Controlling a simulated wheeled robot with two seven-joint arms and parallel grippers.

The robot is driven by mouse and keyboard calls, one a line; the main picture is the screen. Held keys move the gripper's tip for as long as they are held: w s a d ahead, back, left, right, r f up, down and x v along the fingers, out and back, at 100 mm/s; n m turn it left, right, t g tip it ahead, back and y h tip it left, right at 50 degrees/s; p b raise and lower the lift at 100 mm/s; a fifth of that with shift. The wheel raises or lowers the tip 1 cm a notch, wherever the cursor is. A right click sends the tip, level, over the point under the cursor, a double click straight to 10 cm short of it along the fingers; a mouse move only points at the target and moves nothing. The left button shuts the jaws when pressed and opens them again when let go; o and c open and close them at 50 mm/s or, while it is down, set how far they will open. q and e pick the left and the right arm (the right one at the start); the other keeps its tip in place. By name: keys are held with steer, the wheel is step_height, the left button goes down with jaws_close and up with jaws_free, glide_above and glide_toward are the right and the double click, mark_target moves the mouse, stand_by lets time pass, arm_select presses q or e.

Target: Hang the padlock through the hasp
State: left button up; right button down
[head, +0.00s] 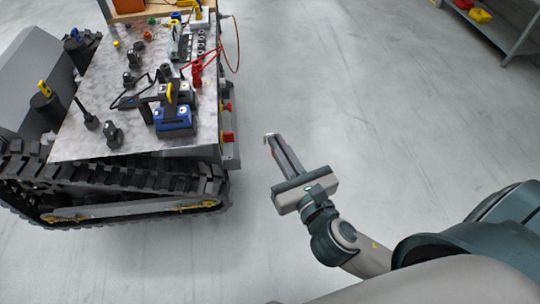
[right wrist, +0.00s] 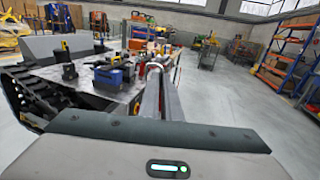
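My right gripper (head: 277,146) reaches over open floor, to the right of the tracked carrier (head: 138,146). Its two long fingers are close together. A small silver curved piece, which looks like the padlock's shackle (head: 268,135), shows at the fingertips. In the right wrist view the silver arch (right wrist: 153,67) stands up at the end of the fingers (right wrist: 162,98). The padlock's body is mostly hidden between the fingers. I cannot make out the hasp clearly; small red fittings (head: 228,138) sit on the carrier's near right side, apart from the gripper. My left gripper is not in view.
The carrier's deck holds a blue-and-black device (head: 174,120), black posts, cables and red fittings. A red cable (head: 234,45) loops out past its right edge. A shelf (head: 500,30) stands at the far right. The floor between is clear.

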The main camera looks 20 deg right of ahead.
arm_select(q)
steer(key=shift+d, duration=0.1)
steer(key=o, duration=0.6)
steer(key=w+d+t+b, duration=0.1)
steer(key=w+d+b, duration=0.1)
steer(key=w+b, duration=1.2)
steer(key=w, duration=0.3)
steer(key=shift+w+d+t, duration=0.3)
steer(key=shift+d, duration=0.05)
arm_select(e)
steer(key=w+d+f, duration=0.1)
steer(key=w+f, duration=0.5)
steer(key=f, duration=0.3)
steer(key=w+d+f+h, duration=0.1)
steer(key=w+d+f, duration=0.1)
steer(key=w+f, duration=0.4)
steer(key=w+d+f+m, duration=0.1)
steer(key=w+f, duration=0.5)
steer(key=f, duration=0.7)
steer(key=shift+w+d+f+h, duration=0.2)
steer(key=shift+w+d+h, duration=0.1)
steer(key=shift+w+d, duration=0.1)
